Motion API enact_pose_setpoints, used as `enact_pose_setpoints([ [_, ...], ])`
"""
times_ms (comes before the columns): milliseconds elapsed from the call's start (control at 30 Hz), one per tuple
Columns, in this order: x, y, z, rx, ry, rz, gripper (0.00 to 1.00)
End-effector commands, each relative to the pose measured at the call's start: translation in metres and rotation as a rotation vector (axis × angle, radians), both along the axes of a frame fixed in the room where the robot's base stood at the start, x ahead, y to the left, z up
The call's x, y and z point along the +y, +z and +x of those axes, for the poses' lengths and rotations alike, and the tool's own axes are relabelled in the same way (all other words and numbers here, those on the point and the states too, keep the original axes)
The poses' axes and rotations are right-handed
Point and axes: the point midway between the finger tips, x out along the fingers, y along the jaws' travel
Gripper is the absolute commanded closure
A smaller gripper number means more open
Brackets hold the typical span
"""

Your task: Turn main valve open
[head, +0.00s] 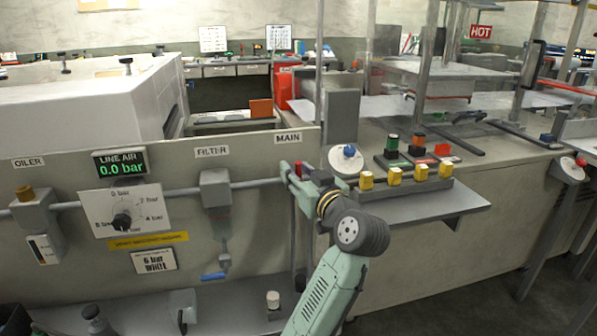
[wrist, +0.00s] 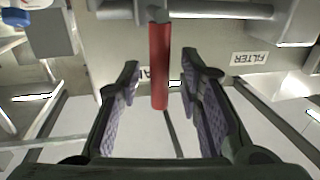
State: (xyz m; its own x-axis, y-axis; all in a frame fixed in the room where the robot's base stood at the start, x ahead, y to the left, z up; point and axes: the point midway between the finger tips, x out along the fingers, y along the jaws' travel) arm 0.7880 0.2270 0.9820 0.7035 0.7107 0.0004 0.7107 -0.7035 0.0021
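The main valve's red handle (wrist: 159,65) shows in the wrist view, joined to the grey pipe at the top. My gripper (wrist: 163,78) is open, with one finger on each side of the handle. A gap shows on both sides, so neither finger seems to touch it. In the head view my gripper (head: 303,172) is at the pipe just below the MAIN label (head: 288,138). Only a bit of red shows there, and my arm hides most of the valve. The LINE AIR display (head: 121,163) reads 0.0 bar.
The grey pipe (head: 258,183) runs along the panel through the filter (head: 215,190) to the oiler (head: 35,215). A dial plate (head: 103,210) is at the left. To the right, a shelf (head: 455,204) carries several yellow-topped parts close to my wrist.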

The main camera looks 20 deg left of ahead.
Motion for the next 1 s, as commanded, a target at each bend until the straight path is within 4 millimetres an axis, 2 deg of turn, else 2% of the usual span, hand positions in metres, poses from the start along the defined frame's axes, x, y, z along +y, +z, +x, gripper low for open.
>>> enact_pose_setpoints([
  [67,-0.0002,-0.0001,-0.0001,0.0,0.0,0.0,0.67],
  [567,-0.0004,-0.0002,-0.0003,0.0,0.0,0.0,1.0],
  [1000,-0.0004,-0.0003,-0.0003,0.001,0.0,-0.001,1.0],
])
